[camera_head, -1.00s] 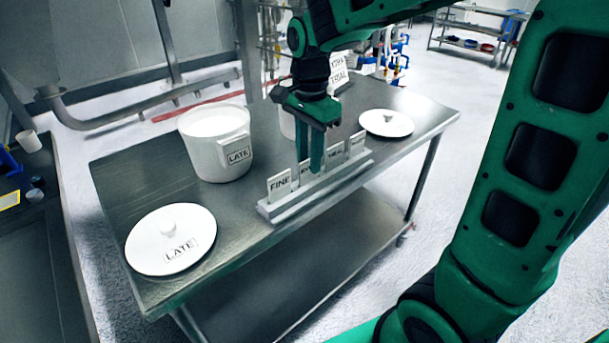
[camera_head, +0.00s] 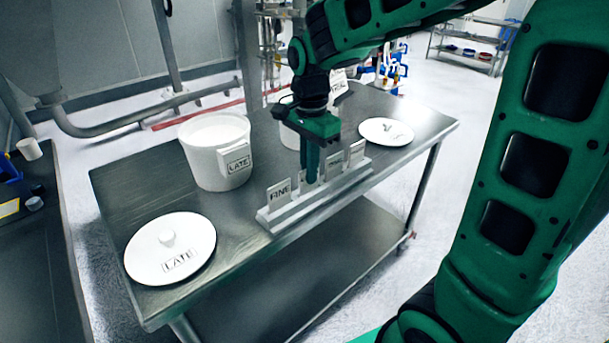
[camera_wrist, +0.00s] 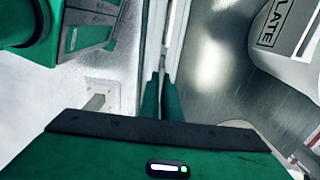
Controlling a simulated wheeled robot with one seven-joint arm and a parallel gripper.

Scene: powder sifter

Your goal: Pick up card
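A row of small upright label cards stands in a slotted grey holder (camera_head: 318,200) at the front edge of the metal table. The card reading FINE (camera_head: 279,193) is at the left end; two more cards (camera_head: 333,166) (camera_head: 357,152) stand to the right. My gripper (camera_head: 310,178) points down over the holder, beside or around a card just right of FINE, which it mostly hides. In the wrist view its two fingers (camera_wrist: 163,100) sit close together over the pale holder strip. I cannot tell whether a card is between them.
A white pot labelled LATE (camera_head: 218,160) stands behind and left of the holder. A lid labelled LATE (camera_head: 170,250) lies front left on the table (camera_head: 120,180), and another lid (camera_head: 387,131) lies right. Another pot is partly hidden behind my gripper.

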